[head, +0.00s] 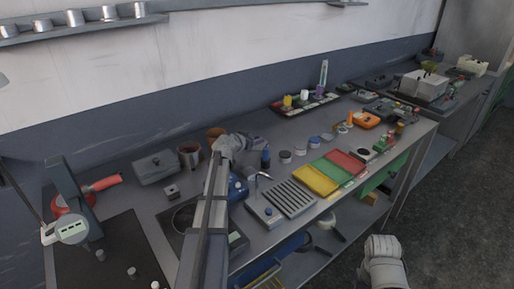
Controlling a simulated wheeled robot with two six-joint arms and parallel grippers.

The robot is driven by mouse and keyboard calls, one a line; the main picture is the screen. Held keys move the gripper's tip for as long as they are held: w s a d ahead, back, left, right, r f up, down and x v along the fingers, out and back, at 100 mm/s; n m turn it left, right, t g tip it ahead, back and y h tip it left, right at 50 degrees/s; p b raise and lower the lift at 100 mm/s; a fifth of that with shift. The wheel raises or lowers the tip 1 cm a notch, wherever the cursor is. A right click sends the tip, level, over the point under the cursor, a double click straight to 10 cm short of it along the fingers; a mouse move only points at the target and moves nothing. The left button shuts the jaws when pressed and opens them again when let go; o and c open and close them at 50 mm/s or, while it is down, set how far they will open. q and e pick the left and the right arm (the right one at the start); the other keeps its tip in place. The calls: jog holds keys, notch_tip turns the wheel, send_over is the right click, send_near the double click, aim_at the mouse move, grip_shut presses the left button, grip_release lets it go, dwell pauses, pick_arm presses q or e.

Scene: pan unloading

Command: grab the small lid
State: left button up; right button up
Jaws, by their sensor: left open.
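My left arm reaches up across the middle of the counter, and my left gripper (238,143) is open above the counter, near its back. I cannot see anything between its fingers. Several small round pieces that look like jars or lids stand to its right: one (285,157) is nearest, and others (314,142) lie farther along. I cannot tell which of them is the small lid. A dark blue bottle (265,158) stands between the gripper and these pieces. A white link of my right arm (385,262) shows at the bottom; its fingers are out of view.
A grey lidded box (154,167) and a brown pot (189,155) stand left of the gripper. A ribbed drain tray (290,198), yellow tray (316,180) and red tray (346,163) lie toward the front edge. An orange appliance (366,120) is farther right. Floor is clear at right.

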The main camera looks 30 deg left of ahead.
pick_arm(q)
jog(key=shift+w+f, duration=0.15)
jog(key=shift+w, duration=0.25)
grip_shut()
dwell(0.4)
